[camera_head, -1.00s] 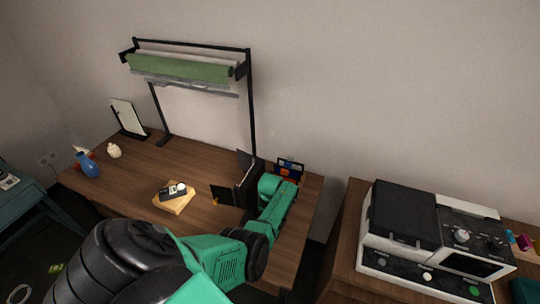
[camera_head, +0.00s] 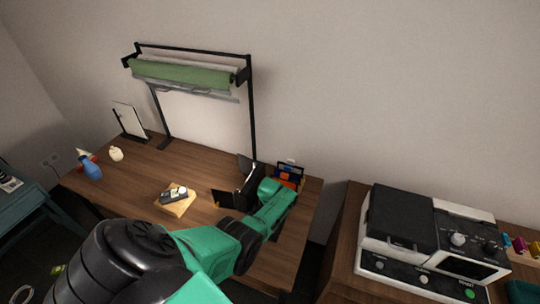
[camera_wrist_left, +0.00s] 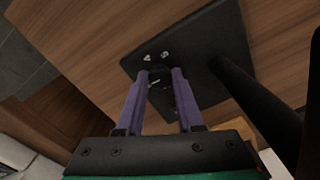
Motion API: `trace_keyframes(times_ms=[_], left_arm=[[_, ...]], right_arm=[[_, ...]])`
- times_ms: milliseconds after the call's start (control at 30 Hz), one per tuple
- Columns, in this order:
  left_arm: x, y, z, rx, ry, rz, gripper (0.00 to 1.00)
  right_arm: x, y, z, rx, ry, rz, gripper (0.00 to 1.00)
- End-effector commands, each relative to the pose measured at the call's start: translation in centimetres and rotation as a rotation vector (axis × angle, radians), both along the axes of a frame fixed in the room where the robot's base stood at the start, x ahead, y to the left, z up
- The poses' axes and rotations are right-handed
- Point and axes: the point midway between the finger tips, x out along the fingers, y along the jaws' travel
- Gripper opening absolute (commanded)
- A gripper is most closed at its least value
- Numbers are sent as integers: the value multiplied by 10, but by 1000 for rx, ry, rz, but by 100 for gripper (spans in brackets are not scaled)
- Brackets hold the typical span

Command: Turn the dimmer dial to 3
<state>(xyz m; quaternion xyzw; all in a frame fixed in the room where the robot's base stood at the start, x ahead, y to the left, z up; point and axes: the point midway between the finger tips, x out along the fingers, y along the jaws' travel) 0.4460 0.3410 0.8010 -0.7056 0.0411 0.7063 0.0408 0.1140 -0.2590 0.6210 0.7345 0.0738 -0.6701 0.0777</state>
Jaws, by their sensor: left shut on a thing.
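In the left wrist view, a flat black plate (camera_wrist_left: 205,45) with small white marks lies on the brown wooden table. The marks are too small to read. My left gripper (camera_wrist_left: 165,76) reaches down to the plate with its two purple fingers. It is shut on a small dark dial (camera_wrist_left: 158,92) on the plate, mostly hidden between the fingers. Which number the dial points at cannot be read. In the head view my left arm reaches to the table's right end and hides the dial and the fingertips. My right gripper is in no view.
Upright black panels (camera_head: 243,190) and a small colourful box (camera_head: 289,174) stand near my wrist. A white and black machine (camera_head: 432,242) with knobs is on the right-hand table.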

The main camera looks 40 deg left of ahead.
Motion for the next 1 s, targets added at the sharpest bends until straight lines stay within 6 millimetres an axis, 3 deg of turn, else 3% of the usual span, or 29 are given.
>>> trace_keyframes(times_ms=[300, 800, 833, 900, 1000], left_arm=[[1, 1, 2, 4, -3, -123, 0], [2, 1, 1, 2, -3, -144, 0], [1, 1, 1, 2, -3, -144, 39], [1, 1, 1, 3, -2, -144, 66], [1, 1, 1, 2, -2, -144, 66]], right_arm=[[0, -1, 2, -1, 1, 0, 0], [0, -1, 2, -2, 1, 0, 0], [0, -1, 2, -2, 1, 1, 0], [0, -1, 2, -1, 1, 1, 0], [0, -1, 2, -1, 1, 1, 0]])
